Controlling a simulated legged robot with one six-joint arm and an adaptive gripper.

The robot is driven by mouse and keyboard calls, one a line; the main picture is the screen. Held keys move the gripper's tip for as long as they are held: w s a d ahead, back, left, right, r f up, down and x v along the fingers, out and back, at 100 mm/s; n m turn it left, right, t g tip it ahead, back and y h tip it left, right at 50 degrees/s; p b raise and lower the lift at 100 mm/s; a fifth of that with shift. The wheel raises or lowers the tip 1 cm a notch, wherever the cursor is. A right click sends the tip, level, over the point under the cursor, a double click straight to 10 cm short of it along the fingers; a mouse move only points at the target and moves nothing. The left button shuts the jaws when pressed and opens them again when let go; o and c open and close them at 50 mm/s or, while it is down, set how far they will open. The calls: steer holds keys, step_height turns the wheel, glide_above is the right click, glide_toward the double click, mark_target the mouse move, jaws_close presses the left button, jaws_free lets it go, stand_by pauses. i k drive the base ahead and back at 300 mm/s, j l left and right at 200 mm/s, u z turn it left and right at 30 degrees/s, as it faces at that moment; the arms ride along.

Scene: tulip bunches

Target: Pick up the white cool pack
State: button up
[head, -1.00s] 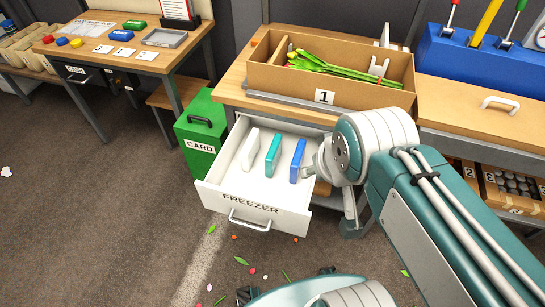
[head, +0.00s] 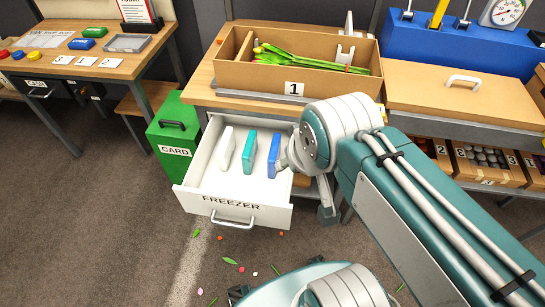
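The white cool pack (head: 226,148) stands on edge in the open freezer drawer (head: 243,196), leftmost of three packs. A teal pack (head: 250,152) stands in the middle and a blue pack (head: 273,156) at the right, with gaps between them. My arm reaches in from the right, and its end (head: 303,146) is beside the blue pack, apart from the white one. A grey part of the arm's end hangs by the drawer's right side. My gripper's fingers cannot be made out clearly, so its opening cannot be told. Nothing touches the white pack.
A cardboard box (head: 330,84) with tulips sits on the table above the drawer. A green CARD bin (head: 174,140) stands left of the drawer. A blue rack (head: 450,48) is at back right. Petals and leaves lie on the floor in front.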

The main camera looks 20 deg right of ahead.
mark_target(225, 151)
steer(key=i+j+z, duration=0.1)
steer(key=j, duration=0.2)
steer(key=i+j+z, duration=0.1)
steer(key=i+j, duration=0.15)
steer(key=i+j+z, duration=0.1)
steer(key=j, duration=0.35)
steer(key=i+j, duration=0.15)
steer(key=j, duration=0.2)
steer(key=i+j+z, duration=0.15)
steer(key=j, duration=0.2)
